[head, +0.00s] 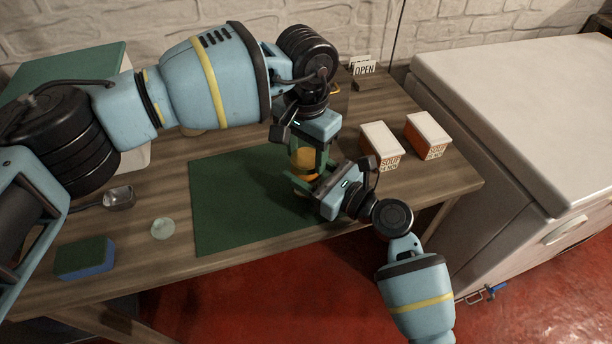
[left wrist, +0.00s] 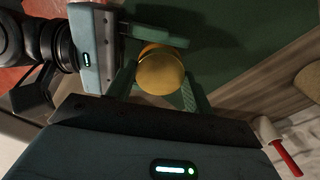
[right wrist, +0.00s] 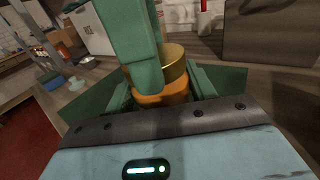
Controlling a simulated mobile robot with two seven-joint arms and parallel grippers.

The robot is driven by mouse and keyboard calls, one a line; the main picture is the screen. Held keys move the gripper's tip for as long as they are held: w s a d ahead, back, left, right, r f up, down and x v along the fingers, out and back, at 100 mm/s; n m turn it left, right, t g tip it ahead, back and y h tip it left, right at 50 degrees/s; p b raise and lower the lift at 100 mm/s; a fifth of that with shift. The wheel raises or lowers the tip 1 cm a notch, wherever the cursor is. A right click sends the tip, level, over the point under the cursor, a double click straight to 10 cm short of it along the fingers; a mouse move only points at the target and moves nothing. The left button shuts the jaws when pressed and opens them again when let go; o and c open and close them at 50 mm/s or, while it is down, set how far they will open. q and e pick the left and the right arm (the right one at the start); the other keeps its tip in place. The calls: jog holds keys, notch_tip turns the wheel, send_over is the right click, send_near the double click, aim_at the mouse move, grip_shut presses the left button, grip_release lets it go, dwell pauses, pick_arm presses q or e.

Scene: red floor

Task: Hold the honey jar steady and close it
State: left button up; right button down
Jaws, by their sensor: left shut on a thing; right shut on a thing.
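The honey jar (head: 304,160) stands over the green mat, amber with a gold lid. My left gripper (head: 311,146) reaches down from above and is shut on the lid. In the left wrist view the round gold lid (left wrist: 161,74) sits between the left fingers. My right gripper (head: 303,182) comes from the lower right and is shut on the jar's body. In the right wrist view the amber body (right wrist: 165,97) is between the right fingers, with the lid (right wrist: 174,62) above it. A left finger hides part of both, so I cannot tell how tightly the lid sits.
The green mat (head: 228,200) is mostly bare left of the jar. Two white-and-orange boxes (head: 380,145) (head: 428,136) stand to the right. A sponge (head: 86,258), a pale round disc (head: 162,228) and a metal scoop (head: 118,197) lie left. An OPEN sign (head: 363,67) stands behind.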

pick_arm(q)
jog(key=o, duration=1.1)
jog(key=shift+r, duration=2.25)
jog(key=shift+c, duration=0.4)
